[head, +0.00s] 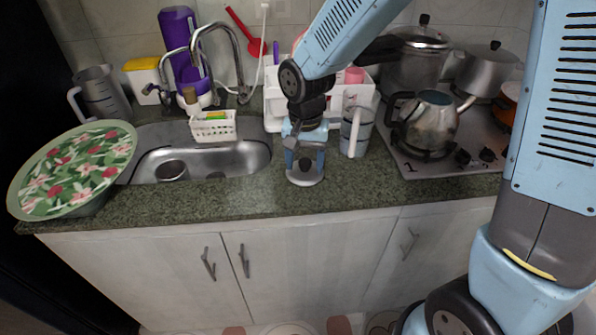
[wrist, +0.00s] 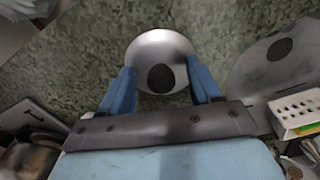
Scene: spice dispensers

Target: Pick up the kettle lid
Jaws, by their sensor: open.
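The kettle lid (head: 304,178) is a small round silver lid with a dark knob, lying on the green stone counter between the sink and the stove. In the wrist view the lid (wrist: 180,48) lies beyond my fingers, with its black knob (wrist: 161,78) between the fingertips. My gripper (head: 305,160) points down over the lid, its two blue fingers open on either side of the knob. In the wrist view my gripper (wrist: 160,85) is open and empty. I cannot tell how far the fingertips are above the lid. The kettle (head: 432,122) sits on the stove at the right.
A clear jug (head: 356,132) stands close to the right of my gripper, in front of a white rack (head: 274,107). The sink (head: 240,160) is to the left, with a white basket (head: 213,126) and a faucet behind. A floral cover (head: 75,168) sits at far left.

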